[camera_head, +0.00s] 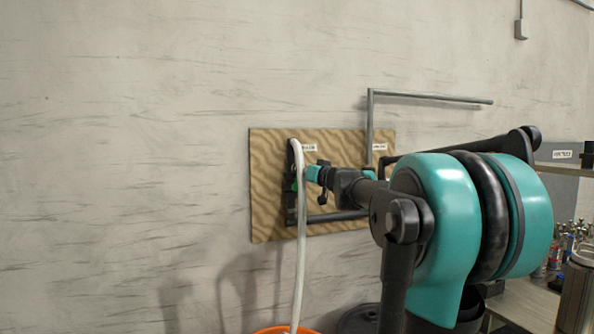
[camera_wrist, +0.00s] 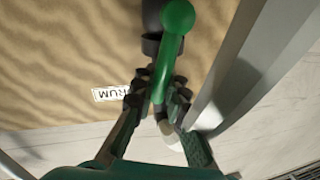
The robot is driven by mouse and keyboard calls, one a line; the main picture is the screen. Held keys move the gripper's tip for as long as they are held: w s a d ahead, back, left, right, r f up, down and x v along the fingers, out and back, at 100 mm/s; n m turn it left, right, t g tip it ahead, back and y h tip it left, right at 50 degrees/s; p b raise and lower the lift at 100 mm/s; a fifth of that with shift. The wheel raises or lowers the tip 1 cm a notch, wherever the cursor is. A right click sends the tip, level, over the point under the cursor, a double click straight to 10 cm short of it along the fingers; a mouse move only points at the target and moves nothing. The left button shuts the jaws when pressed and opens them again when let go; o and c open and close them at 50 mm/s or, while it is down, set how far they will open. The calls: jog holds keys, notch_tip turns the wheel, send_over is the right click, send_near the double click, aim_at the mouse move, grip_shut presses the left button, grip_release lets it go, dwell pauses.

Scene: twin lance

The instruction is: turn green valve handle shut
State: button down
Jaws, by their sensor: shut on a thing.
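The green valve handle (camera_wrist: 178,18) shows in the wrist view as a round-ended lever running down the middle. It stands out from a dark fitting on the wood-grained board (camera_wrist: 60,60). My gripper (camera_wrist: 158,92) has its two dark fingers closed on either side of the handle's lower part. In the head view my gripper (camera_head: 318,183) is at the board (camera_head: 270,225), beside the dark pipework. The handle is mostly hidden there by the hose and my gripper, so I cannot tell its angle.
A pale hose (camera_head: 301,245) hangs past the board into an orange container (camera_head: 283,330). A grey pipe (camera_head: 430,97) bends above the board. A bench (camera_head: 530,305) with bottles and a metal flask (camera_head: 577,290) stands at the right. The wall left of the board is clear.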

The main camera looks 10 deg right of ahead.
jog(key=w+d+f+m+t+h, duration=0.1)
jog(key=d+f+m, duration=0.4)
jog(key=m, duration=1.2)
jog(key=shift+f+m+t+h, duration=0.4)
jog(key=shift+f+t+h, duration=0.35)
jog(key=shift+t+h, duration=0.2)
jog(key=c, duration=1.5)
grip_release()
jog(key=shift+s, duration=0.1)
jog(key=v, duration=1.2)
